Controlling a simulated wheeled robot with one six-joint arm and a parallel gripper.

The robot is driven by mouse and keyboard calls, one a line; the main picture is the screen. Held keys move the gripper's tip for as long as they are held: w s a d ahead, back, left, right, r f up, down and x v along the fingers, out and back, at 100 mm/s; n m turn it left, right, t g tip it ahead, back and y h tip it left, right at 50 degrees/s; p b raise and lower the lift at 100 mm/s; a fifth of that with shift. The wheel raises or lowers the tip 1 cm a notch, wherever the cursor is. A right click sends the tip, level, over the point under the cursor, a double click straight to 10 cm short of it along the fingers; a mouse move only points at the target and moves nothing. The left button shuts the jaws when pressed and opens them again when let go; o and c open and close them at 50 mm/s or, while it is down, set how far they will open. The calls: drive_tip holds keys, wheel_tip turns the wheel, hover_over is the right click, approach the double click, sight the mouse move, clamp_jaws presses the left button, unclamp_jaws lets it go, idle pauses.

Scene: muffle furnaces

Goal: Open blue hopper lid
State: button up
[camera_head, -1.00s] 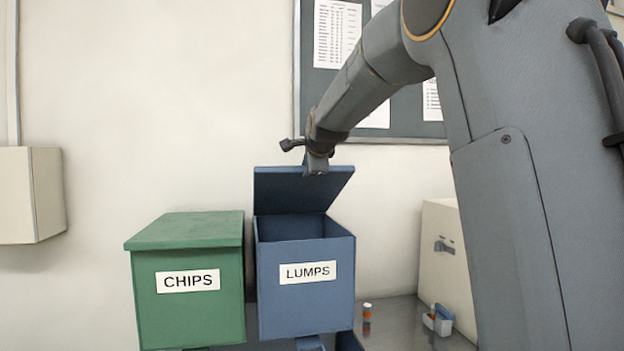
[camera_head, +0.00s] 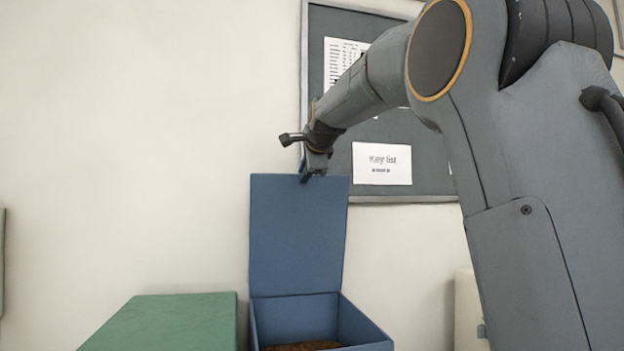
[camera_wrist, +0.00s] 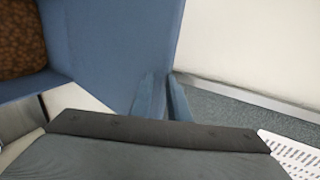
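The blue hopper (camera_head: 375,346) stands at the bottom centre of the head view. Its lid (camera_head: 298,235) is swung up to about upright, and brown lumps (camera_head: 303,346) show inside. In the wrist view the lid (camera_wrist: 110,45) fills the upper middle, with the lumps (camera_wrist: 20,40) at the upper left. Two narrow blue-grey bars at my gripper (camera_wrist: 165,97) meet the lid's edge. I cannot tell whether they are closed on it.
A green hopper lid (camera_head: 170,322) lies closed to the left. A dark notice board (camera_head: 430,150) with papers hangs on the wall behind my arm. A pale box (camera_head: 467,310) stands at the lower right.

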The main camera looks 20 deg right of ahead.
drive_tip(key=o, duration=0.3)
drive_tip(key=shift+s+a+f, duration=0.1)
drive_tip(key=shift+a+f, duration=0.3)
drive_tip(key=shift+f, duration=0.3)
drive_tip(key=o, duration=0.4)
drive_tip(key=shift+s+r, duration=0.1)
drive_tip(key=shift+d, duration=0.55)
drive_tip(key=shift+r, duration=0.2)
wheel_tip(320, 180, up, 8)
drive_tip(key=s+p, duration=0.2)
drive_tip(key=p, duration=0.1)
drive_tip(key=shift+s+r, duration=0.25)
drive_tip(key=shift+s, duration=0.05)
drive_tip(key=shift+a, duration=0.1)
drive_tip(key=b+v, duration=0.3)
drive_tip(key=v, duration=0.4)
drive_tip(key=shift+s+r+b, duration=0.2)
drive_tip(key=shift+s+b, duration=0.1)
drive_tip(key=shift+s, duration=0.1)
